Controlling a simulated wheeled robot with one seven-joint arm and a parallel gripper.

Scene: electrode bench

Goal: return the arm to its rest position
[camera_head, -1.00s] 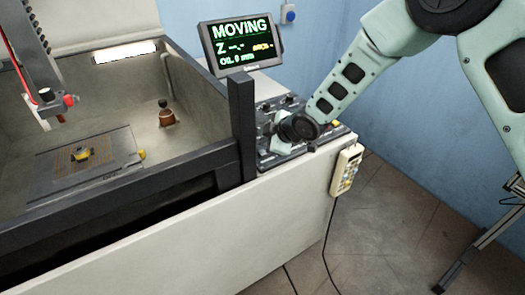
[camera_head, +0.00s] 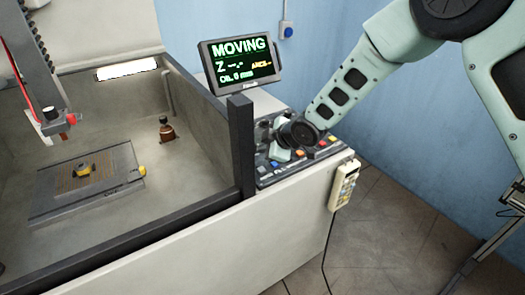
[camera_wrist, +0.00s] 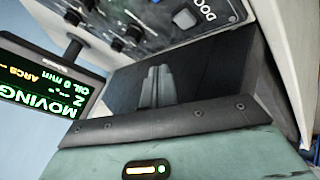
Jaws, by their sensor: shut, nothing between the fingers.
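My arm (camera_head: 356,82) reaches down from the upper right to the control panel (camera_head: 266,178) at the bench corner. My gripper (camera_head: 281,153) is over the panel's buttons, partly hidden by my dark wrist joint. In the wrist view its two grey fingers (camera_wrist: 157,86) lie together with nothing between them. I cannot tell whether the fingertips touch the panel. The monitor (camera_head: 240,62) behind the panel reads MOVING, with Z shown as dashes and an oil line of 0 mm.
Left of the panel is an open tank with a dark post (camera_head: 241,146) at its corner. A machine head (camera_head: 56,118) hangs above. A handheld pendant (camera_head: 344,186) hangs on the bench side. Floor (camera_head: 390,235) at right is clear.

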